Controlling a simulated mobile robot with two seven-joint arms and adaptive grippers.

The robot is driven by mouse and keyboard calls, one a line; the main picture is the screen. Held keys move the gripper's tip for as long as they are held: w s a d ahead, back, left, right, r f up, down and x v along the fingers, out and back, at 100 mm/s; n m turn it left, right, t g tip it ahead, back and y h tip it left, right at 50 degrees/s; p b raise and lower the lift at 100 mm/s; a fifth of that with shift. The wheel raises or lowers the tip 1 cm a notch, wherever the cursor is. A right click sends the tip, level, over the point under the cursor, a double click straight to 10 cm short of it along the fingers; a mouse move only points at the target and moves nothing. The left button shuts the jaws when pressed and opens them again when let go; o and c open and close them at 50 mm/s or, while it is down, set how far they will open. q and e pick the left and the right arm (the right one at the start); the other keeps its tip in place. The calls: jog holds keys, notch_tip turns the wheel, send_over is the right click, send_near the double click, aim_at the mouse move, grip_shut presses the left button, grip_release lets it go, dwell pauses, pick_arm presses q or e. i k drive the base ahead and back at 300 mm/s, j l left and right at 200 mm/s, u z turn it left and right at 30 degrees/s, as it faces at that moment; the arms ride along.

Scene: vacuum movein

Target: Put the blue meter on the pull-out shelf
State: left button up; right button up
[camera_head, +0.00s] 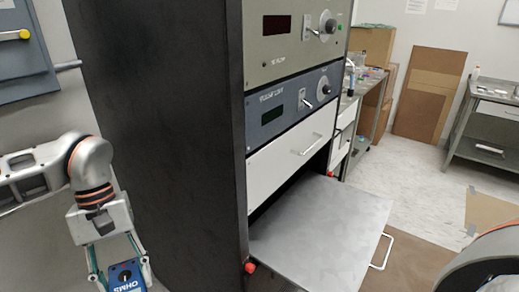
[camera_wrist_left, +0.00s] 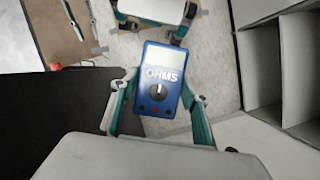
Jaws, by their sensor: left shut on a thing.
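My left gripper (camera_head: 118,258) is at the lower left of the head view, left of the dark cabinet side. It is shut on the blue meter (camera_head: 125,276), which is cut by the bottom edge there. In the left wrist view the meter (camera_wrist_left: 160,82) sits between the fingers (camera_wrist_left: 158,112), with its grey display, OHMS lettering and black dial facing the camera. The grey pull-out shelf (camera_head: 320,235) is extended from the cabinet, and its visible top is bare. The gripper and meter are apart from it, to its left. My right gripper does not show; part of my right arm is at lower right.
The tall dark cabinet side (camera_head: 165,130) stands between the meter and the shelf. A white drawer (camera_head: 288,155) is above the shelf, below two instrument panels. A red knob (camera_head: 250,267) is at the shelf's near left corner. A metal handle (camera_head: 382,252) projects from its front.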

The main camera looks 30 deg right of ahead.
aim_at(342, 223)
jog(key=k+l, duration=0.15)
jog(key=l, duration=0.2)
jog(key=k+l, duration=0.15)
jog(key=l, duration=0.2)
jog(key=l+z, duration=0.15)
jog(key=l, duration=0.65)
jog(key=i+l, duration=0.1)
jog(key=l, duration=0.3)
jog(key=i+l, duration=0.1)
jog(key=l, duration=0.25)
jog(key=l+z, duration=0.1)
jog(key=l, duration=0.3)
jog(key=i+l, duration=0.15)
jog(key=l, duration=0.2)
jog(key=j, duration=0.15)
jog(key=i+z, duration=0.05)
